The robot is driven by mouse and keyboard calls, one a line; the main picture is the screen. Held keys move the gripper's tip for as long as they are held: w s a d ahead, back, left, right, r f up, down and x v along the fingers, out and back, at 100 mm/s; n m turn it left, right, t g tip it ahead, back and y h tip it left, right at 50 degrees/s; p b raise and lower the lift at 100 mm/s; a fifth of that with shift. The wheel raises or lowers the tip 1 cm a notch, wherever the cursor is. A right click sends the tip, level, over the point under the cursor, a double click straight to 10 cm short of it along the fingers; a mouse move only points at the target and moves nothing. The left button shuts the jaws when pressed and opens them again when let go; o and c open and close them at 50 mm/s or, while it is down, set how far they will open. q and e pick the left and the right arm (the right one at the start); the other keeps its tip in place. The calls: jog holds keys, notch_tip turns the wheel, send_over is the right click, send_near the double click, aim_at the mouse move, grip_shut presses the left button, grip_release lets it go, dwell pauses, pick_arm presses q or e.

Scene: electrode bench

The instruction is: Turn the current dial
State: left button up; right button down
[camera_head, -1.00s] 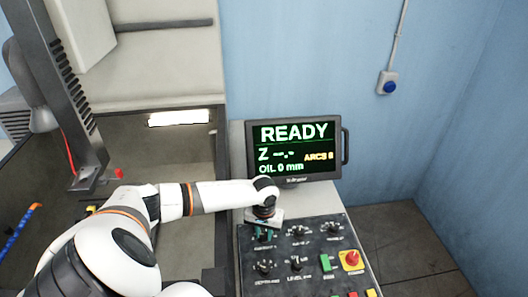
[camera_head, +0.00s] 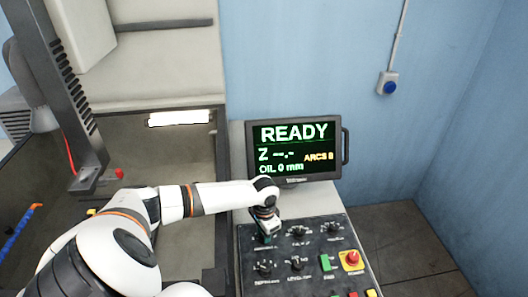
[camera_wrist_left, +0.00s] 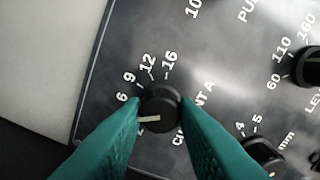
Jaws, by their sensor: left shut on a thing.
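The current dial (camera_wrist_left: 161,112) is a round black knob with a white pointer line, on the dark control panel (camera_head: 284,250). In the left wrist view its scale reads 6, 9, 12, 16, with the lower marks hidden by a finger. The pointer lies toward the left, below the 6. My left gripper (camera_wrist_left: 160,106) has its teal fingers shut on the dial, one on each side. In the head view this gripper (camera_head: 265,238) is at the panel's upper left corner and mostly covers the dial. My right gripper is out of view.
Other black knobs sit close by, including the level knob (camera_head: 297,263). A green button (camera_head: 325,262) and a red emergency knob (camera_head: 352,257) are to the right. The monitor (camera_head: 294,150) behind the panel reads READY.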

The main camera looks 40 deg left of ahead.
pick_arm(q)
jog(key=m, duration=0.7)
jog(key=shift+w+r, duration=0.1)
jog(key=m, duration=0.4)
jog(key=shift+m, duration=2)
jog(key=o, duration=1)
